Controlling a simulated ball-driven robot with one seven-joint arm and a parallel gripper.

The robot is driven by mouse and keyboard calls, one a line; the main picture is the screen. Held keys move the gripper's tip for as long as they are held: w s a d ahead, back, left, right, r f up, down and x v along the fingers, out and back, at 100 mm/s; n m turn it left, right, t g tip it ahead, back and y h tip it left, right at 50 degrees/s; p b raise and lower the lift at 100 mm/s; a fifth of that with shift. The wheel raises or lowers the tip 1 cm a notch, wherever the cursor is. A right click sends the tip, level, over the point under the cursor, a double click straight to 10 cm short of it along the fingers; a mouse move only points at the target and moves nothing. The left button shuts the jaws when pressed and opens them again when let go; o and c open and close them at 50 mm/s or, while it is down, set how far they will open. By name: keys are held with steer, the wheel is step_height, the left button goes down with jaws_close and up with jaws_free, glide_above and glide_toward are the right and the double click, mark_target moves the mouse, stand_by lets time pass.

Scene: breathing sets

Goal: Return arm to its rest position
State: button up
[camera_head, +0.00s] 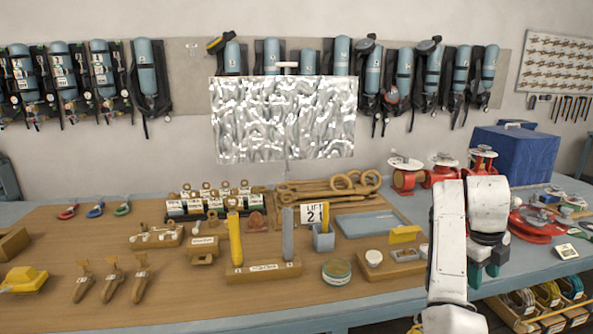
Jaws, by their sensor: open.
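My white arm rises from the bottom edge at the right of the head view and bends over at the top. My gripper (484,268) hangs down from it, with dark and teal parts, over the right part of the workbench (200,302). The jaws are open and I see nothing held between them. The arm hides part of the bench behind it.
Left of my arm lie a wooden block with a white knob (374,258), a round green-rimmed tin (336,272) and a blue tray (368,223). Red valve fittings (482,160) and a blue case (515,150) stand right. Breathing cylinders (145,75) hang behind.

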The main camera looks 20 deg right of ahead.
steer(key=s+a+f+n+t, duration=0.1)
steer(key=s+a+f+n, duration=0.3)
steer(key=a+f+n, duration=0.45)
steer(key=s+a+f+n, duration=0.4)
steer(key=a+f+n, duration=0.3)
steer(key=f+n, duration=0.3)
steer(key=s+a+f+n+y, duration=0.1)
steer(key=s+a+f+n, duration=0.1)
steer(key=s+a+n, duration=0.6)
steer(key=s+a+f+n+y+b, duration=0.1)
steer(key=s+a+f+n, duration=0.2)
steer(key=s+a+n, duration=0.5)
steer(key=shift+s+a+f+n+t+y, duration=0.2)
steer(key=shift+a+f+n+t+y, duration=0.15)
steer(key=shift+a+n, duration=0.65)
